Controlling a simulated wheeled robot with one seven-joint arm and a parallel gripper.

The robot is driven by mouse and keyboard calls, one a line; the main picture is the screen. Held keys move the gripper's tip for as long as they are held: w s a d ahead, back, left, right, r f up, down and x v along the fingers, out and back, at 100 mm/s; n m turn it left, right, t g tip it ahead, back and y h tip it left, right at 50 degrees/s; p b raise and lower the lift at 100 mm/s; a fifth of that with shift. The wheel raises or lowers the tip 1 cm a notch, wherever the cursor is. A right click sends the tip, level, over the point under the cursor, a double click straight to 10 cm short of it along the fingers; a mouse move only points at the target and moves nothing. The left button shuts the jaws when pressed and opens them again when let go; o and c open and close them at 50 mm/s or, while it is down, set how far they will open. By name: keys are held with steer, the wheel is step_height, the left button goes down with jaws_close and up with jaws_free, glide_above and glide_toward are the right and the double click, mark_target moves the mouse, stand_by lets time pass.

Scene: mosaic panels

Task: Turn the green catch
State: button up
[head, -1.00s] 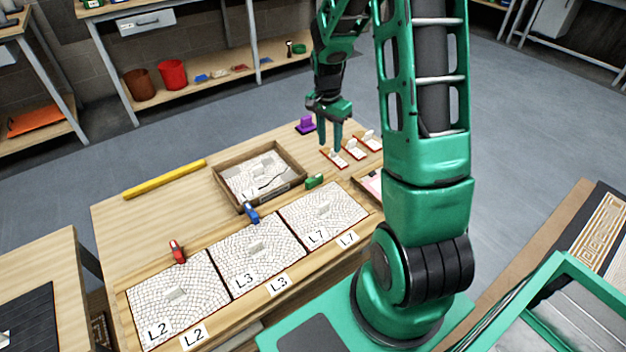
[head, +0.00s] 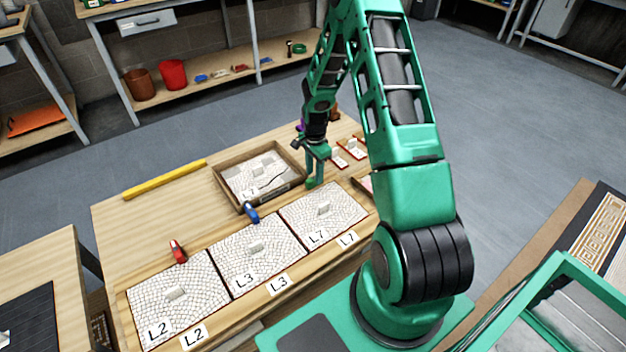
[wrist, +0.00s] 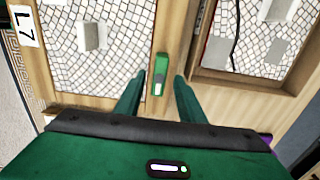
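The green catch (wrist: 161,72) is a small green block with a white end, on the wooden strip between panel L7 (wrist: 105,50) and a framed tray (wrist: 205,78) in the wrist view. My gripper (wrist: 157,82) is open, with one finger on each side of the catch's near end. A small gap shows between each finger and the catch. In the head view my gripper (head: 314,180) points down over the catch and hides most of it. I cannot tell the exact height of the fingertips.
A red catch (head: 178,251) and a blue catch (head: 251,213) stand along the panels' back edge, by panels L2 (head: 190,300) and L3 (head: 270,262). The wooden tray (head: 222,182) is close to my gripper. A yellow bar (head: 165,179) lies on the bench's back left.

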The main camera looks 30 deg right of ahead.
mark_target(314, 177)
steer(key=shift+f, duration=1.75)
jaws_close()
